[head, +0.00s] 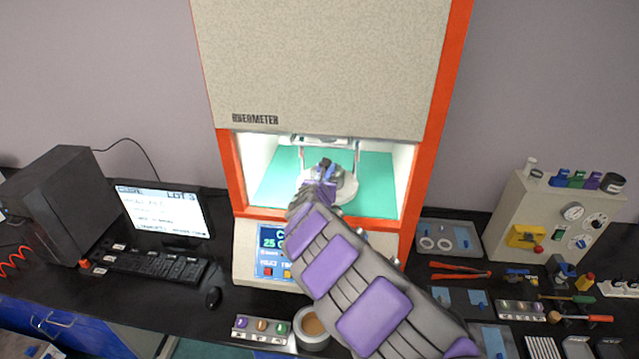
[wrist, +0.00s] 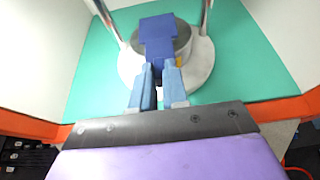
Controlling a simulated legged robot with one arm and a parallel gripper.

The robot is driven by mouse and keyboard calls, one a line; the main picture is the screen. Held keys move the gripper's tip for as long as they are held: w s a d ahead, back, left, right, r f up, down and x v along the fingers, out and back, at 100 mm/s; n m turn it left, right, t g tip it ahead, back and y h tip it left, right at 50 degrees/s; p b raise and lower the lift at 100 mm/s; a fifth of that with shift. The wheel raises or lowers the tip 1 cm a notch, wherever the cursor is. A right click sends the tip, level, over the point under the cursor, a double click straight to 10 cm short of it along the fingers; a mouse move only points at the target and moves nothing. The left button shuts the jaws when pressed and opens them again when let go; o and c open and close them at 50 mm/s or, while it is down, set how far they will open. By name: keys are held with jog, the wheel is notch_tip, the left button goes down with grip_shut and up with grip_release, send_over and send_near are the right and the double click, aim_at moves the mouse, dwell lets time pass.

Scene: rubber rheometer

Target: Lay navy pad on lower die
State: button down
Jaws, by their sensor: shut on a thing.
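In the wrist view, my gripper (wrist: 159,85) is shut on the navy pad (wrist: 158,36), a flat blue piece reaching forward from the fingertips. The pad overlaps the grey round lower die (wrist: 182,45) in the picture. I cannot tell whether it touches the die. The die stands on a pale round base (wrist: 200,66) in the lit chamber. In the head view, my gripper (head: 325,166) is inside the chamber opening, over the pale base (head: 347,188). My arm hides part of the die there.
The orange-framed rheometer (head: 330,60) surrounds the chamber, with walls on both sides and thin metal columns (wrist: 107,22) beside the die. The green chamber floor (head: 380,180) is clear on both sides. A control panel (head: 272,252) sits below the opening. Tools and trays (head: 449,238) lie to the right.

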jog(key=shift+w+a+p, duration=0.15)
jog(key=shift+w+p, duration=0.9)
jog(key=shift+w, duration=0.05)
jog(key=shift+w+r+p, duration=0.1)
jog(key=shift+w+p, duration=0.35)
jog(key=shift+w, duration=0.05)
jog(key=shift+f+b, duration=1)
jog(key=c, duration=1.1)
grip_release()
jog(key=shift+o, duration=0.2)
jog(key=shift+s+f, duration=0.1)
